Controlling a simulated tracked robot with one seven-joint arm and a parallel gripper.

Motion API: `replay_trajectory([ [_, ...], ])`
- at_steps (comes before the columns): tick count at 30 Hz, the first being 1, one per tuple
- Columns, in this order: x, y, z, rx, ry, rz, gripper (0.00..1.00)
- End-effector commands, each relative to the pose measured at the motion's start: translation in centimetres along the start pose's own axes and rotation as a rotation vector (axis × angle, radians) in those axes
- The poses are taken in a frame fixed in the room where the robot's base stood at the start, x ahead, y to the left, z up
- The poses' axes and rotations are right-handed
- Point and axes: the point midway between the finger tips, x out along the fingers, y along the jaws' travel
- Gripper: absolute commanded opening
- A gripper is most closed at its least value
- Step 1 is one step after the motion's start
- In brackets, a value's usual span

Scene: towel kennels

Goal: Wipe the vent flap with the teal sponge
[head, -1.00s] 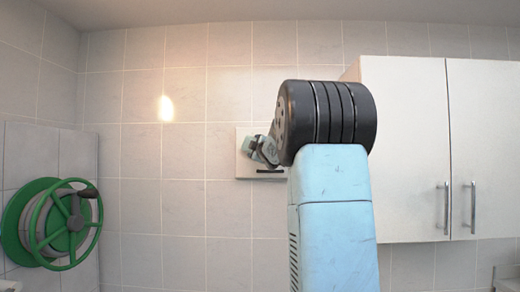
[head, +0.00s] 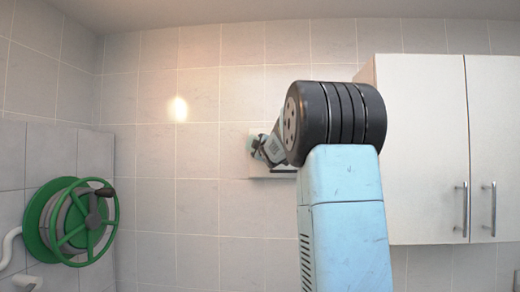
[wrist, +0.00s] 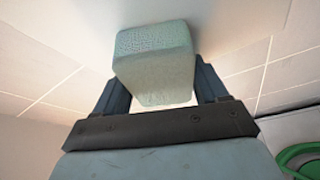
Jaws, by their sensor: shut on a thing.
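The teal sponge (wrist: 153,62) is a pale block between the two dark fingers of my gripper (wrist: 160,85) in the wrist view. My gripper is shut on it, and its outer end sticks out past the fingertips. In the head view the sponge (head: 252,143) is small and lies at the left edge of the vent flap (head: 267,128), a pale square panel on the tiled wall. My arm hides the flap's right part. A dark line runs along its lower part. I cannot tell whether the sponge touches the flap.
White wall cabinets (head: 420,150) with two metal handles stand right of my arm. A green hose reel (head: 75,222) is mounted on the left wall, and part of it shows in the wrist view (wrist: 300,158). The tiled wall between reel and flap is bare.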

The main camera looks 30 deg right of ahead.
Motion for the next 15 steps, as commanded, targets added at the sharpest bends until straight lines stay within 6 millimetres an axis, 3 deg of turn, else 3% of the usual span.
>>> replay_trajectory([
  [5, 0.1, 1.0, 0.0, 0.0, 0.001, 0.007, 0.48],
  [15, -0.9, 1.8, 2.1, 0.0, -0.003, 0.007, 0.48],
])
